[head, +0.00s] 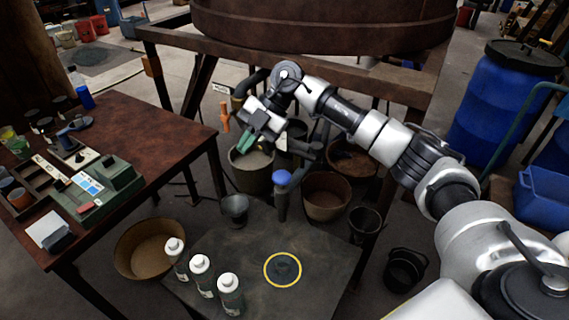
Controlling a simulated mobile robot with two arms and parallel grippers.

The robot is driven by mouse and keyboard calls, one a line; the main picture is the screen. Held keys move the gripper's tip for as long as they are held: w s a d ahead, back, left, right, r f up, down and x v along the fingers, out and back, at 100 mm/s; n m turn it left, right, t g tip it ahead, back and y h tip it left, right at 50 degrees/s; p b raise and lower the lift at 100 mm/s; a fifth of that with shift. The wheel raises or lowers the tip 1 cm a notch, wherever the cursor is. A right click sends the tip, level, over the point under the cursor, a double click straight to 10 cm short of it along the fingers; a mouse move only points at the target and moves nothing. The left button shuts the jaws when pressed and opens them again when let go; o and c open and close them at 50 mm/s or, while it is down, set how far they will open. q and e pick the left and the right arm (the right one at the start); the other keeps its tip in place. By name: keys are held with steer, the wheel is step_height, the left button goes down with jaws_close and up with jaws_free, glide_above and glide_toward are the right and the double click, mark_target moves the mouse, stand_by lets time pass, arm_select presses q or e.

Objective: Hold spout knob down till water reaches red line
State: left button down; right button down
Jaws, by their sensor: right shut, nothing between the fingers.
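A dark curved pipe (247,84), which looks like the spout, comes out below the big rusty vat (320,30). An orange handle (225,118) hangs just left of it. I cannot tell for certain which part is the spout knob. My right gripper (246,142) is shut and empty, its green fingertips pointing down, right of the orange handle and apart from it. A grey bucket (250,178) stands below the gripper. Its water level is unclear, and no red line can be made out. My left gripper is not in view.
A brown workbench (150,130) is at left. Blue barrels (495,110) stand at right.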

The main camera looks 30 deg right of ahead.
mark_target(282, 175)
steer(key=s+d+r+m+g+h, duration=0.1)
steer(key=d+r+h, duration=0.4)
steer(key=d, duration=0.6)
steer(key=shift+s+d+r+m+h, duration=0.15)
steer(key=shift+d+r+m+h, duration=0.2)
steer(key=shift+m, duration=0.55)
steer(key=shift+a+f, duration=0.1)
steer(key=shift+a, duration=0.05)
steer(key=p+x, duration=0.2)
steer(key=x, duration=1)
steer(key=shift+f, duration=0.3)
steer(key=shift+w+a+f, duration=0.1)
steer(key=shift+w+f, duration=0.1)
steer(key=shift+f, duration=0.45)
